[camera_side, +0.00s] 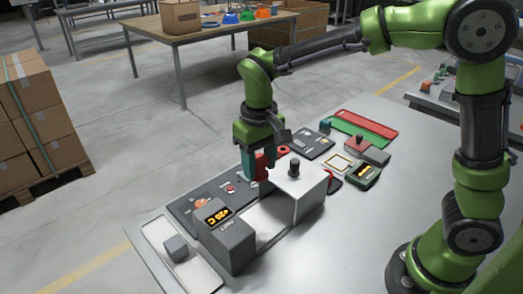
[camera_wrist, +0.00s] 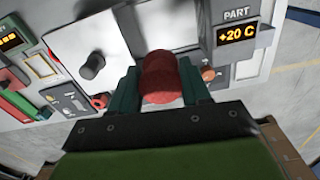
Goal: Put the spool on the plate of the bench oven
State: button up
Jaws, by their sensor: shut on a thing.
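The spool is a red cylinder (camera_wrist: 161,80), gripped between the two teal fingers of my gripper (camera_wrist: 164,90) in the wrist view. In the side view the red spool (camera_side: 262,168) is partly hidden by the fingers of my gripper (camera_side: 257,160), just behind a white box-shaped hood (camera_side: 310,188) with a black knob. The hood also shows in the wrist view (camera_wrist: 112,30). A pale, bare surface (camera_side: 262,226), which looks like the oven plate, lies between the hood and a grey display box (camera_side: 228,240) reading +20 C. The spool appears above the bench and off that surface.
A shallow tray (camera_side: 158,232) with a grey cube (camera_side: 177,248) lies at the front left. A dark panel (camera_side: 187,212) runs behind the oven. Red (camera_side: 368,122) and green (camera_side: 350,136) strips and a green display unit (camera_side: 362,176) lie farther right. The right bench top is clear.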

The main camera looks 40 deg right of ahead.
jog(key=shift+s+a+f, duration=0.15)
jog(key=shift+a+f, duration=0.05)
jog(key=shift+f, duration=2.1)
jog(key=shift+s+a+f, duration=0.15)
jog(key=shift+a+f, duration=0.1)
jog(key=shift+f, duration=2)
jog(key=shift+s+a+f, duration=0.15)
jog(key=shift+a+f, duration=0.05)
jog(key=shift+f, duration=2.1)
jog(key=shift+f, duration=0.6)
jog(key=o, duration=1.2)
